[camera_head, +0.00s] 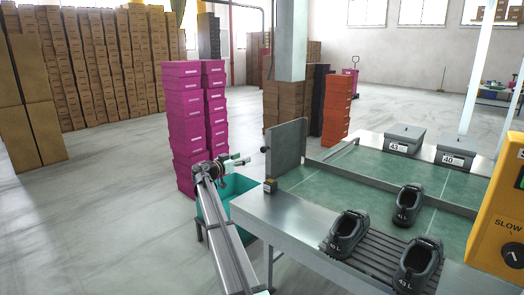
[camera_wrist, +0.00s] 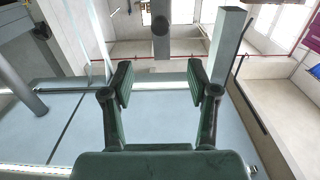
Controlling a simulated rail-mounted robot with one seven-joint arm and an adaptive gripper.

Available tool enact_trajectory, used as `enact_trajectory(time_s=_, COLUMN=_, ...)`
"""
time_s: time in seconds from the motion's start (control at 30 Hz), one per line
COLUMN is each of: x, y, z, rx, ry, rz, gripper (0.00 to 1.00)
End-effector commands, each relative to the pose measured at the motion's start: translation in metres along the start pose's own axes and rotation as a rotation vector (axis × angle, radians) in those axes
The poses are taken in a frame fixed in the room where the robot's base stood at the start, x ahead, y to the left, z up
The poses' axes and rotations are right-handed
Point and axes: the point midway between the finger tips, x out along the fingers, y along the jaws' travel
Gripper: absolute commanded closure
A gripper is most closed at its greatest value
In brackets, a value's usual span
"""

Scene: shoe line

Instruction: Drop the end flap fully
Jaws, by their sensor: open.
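The end flap (camera_head: 287,143) is a flat grey panel standing upright at the left end of the green-topped work table (camera_head: 330,180). A small dark knob (camera_head: 264,149) sticks out from its left side. My gripper (camera_head: 245,160) is just left of the flap and knob, at about the knob's height, with a small gap between. In the wrist view my gripper (camera_wrist: 160,85) has its two green-padded fingers apart with nothing between them. A dark round shape (camera_wrist: 160,26) shows beyond the fingertips; I cannot tell for sure that it is the knob.
A teal bin (camera_head: 238,187) stands beneath my gripper, beside the table end. A small box (camera_head: 270,186) sits on the table's near corner. Dark shoes (camera_head: 347,233) stand on the table's right part. Magenta box stacks (camera_head: 184,125) rise behind my gripper.

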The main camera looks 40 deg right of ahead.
Motion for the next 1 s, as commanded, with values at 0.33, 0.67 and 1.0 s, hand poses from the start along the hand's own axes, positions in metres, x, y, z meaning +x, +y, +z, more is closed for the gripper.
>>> enact_trajectory(time_s=0.33, x=0.070, y=-0.001, z=0.000, rx=-0.001, ry=-0.001, rz=0.002, gripper=0.41)
enact_trajectory(time_s=0.67, x=0.129, y=-0.001, z=0.000, rx=-0.001, ry=-0.002, rz=0.001, gripper=0.41)
enact_trajectory(time_s=1.0, x=0.151, y=0.000, z=0.000, rx=-0.001, ry=-0.001, rz=0.000, gripper=0.41)
